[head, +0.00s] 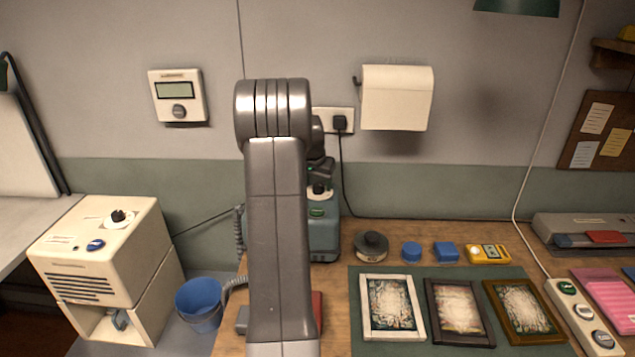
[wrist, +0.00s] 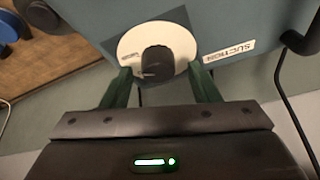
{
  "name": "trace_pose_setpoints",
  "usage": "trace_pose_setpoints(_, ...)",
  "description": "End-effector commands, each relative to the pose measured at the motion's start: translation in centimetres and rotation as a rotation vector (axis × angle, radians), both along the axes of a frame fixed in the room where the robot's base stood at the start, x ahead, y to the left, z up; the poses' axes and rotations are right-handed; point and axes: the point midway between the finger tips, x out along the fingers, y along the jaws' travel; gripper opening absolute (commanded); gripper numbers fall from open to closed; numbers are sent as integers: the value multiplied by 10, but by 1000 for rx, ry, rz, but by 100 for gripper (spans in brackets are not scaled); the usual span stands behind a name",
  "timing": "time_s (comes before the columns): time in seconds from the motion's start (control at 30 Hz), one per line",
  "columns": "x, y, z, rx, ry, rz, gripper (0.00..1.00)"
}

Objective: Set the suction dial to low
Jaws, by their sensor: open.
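The suction dial is a black knob (wrist: 157,62) on a round white plate (wrist: 130,45), set on the blue-teal face of a unit labelled SUCTION (wrist: 230,50). In the wrist view my gripper (wrist: 159,72) is open, its two green fingertips at either side of the knob's lower part, over the plate's edge. The marks on the plate are too small to read. In the head view my arm hides much of the teal unit (head: 325,235); its white dial plate (head: 320,193) shows just below my gripper.
A cream machine (head: 95,250) with its own black dial (head: 118,217) stands at left, beside a blue bucket (head: 199,305). A plug and cord (head: 340,124) hang behind the unit.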

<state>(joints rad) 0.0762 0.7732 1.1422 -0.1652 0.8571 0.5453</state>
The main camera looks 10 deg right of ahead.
Motion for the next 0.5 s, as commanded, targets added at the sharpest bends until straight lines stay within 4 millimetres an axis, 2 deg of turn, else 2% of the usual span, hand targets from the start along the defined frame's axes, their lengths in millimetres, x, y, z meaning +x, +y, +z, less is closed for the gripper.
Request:
trace_pose_setpoints(0.13,3,-1,-8,-1,-1,0,55)
trace_pose_setpoints(0.4,4,-2,-9,-1,-1,0,55)
trace_pose_setpoints(0.5,4,-2,-9,-1,-1,0,38)
